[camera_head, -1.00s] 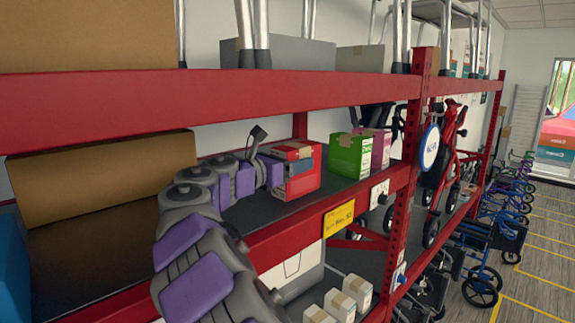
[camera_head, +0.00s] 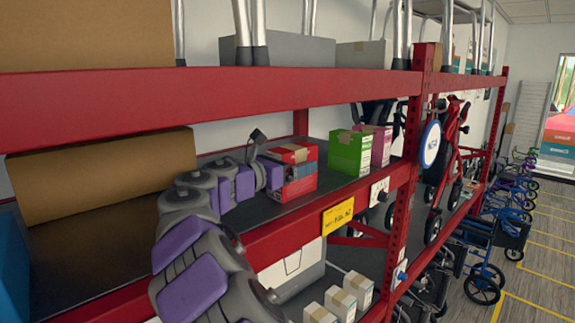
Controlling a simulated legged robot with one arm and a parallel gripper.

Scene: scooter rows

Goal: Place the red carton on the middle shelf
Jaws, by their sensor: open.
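The red carton (camera_head: 304,170) stands upright on the dark middle shelf (camera_head: 246,212), with brown tape on its top and a blue and white printed front. My arm reaches in from the bottom of the view. My gripper (camera_head: 275,172) is at the left side of the carton, open. Its fingers are small and partly hidden, and I cannot tell whether they still touch the carton. A green carton (camera_head: 349,152) and a pink carton (camera_head: 381,145) stand to the right of the red one, with a gap between.
A large brown box (camera_head: 105,178) fills the shelf's left part. The red upper beam (camera_head: 200,98) runs above my arm. The red upright (camera_head: 402,215) stands at right, with a yellow label (camera_head: 338,217) on the lower beam. Small white cartons (camera_head: 341,302) sit below.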

